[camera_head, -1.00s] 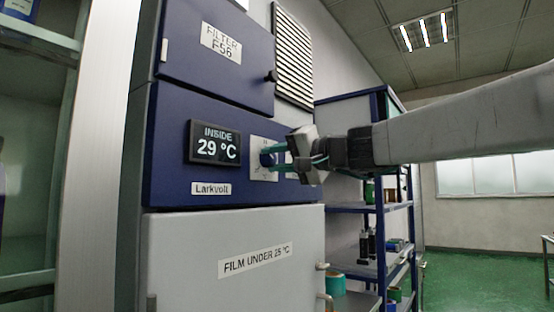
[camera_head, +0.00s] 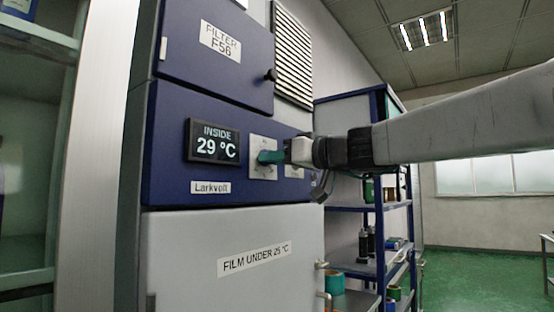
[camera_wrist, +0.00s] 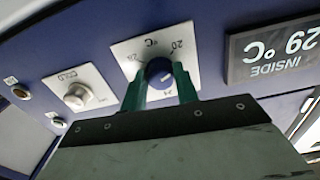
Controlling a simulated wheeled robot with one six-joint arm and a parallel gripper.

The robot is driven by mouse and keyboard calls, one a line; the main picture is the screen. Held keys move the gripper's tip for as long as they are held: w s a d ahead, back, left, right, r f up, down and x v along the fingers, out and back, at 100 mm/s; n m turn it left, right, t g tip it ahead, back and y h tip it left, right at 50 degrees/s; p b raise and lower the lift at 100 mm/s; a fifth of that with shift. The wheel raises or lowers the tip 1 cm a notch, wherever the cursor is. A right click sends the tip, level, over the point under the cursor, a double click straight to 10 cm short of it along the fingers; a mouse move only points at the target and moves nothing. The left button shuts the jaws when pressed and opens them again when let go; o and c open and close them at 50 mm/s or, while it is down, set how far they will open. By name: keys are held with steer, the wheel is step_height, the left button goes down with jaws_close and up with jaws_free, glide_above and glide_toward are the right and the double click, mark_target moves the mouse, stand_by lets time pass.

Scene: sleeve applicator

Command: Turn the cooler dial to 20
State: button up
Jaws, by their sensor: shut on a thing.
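The cooler dial (camera_wrist: 159,72) is a round blue knob on a white plate (camera_wrist: 124,48) with a temperature scale, 20 at the upper right in the wrist view. A pale mark shows on the knob, but I cannot read its setting surely. My gripper (camera_wrist: 160,80) has its teal fingers shut on the knob, one on each side. In the head view my gripper (camera_head: 268,157) covers most of the dial; the plate (camera_head: 263,142) shows around it. The display (camera_head: 214,142) reads INSIDE 29 °C.
A second white plate with a pale knob marked COLD (camera_wrist: 76,96) sits beside the dial, with small buttons near it. A door labelled FILM UNDER 25 °C (camera_head: 235,240) is below. A blue shelf rack (camera_head: 370,207) stands to the right.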

steer(key=shift+f+n, duration=0.1)
steer(key=shift+n, duration=2.1)
steer(key=o, duration=1)
steer(key=shift+d, duration=0.1)
steer(key=v, duration=0.7)
steer(key=shift+s+d, duration=0.25)
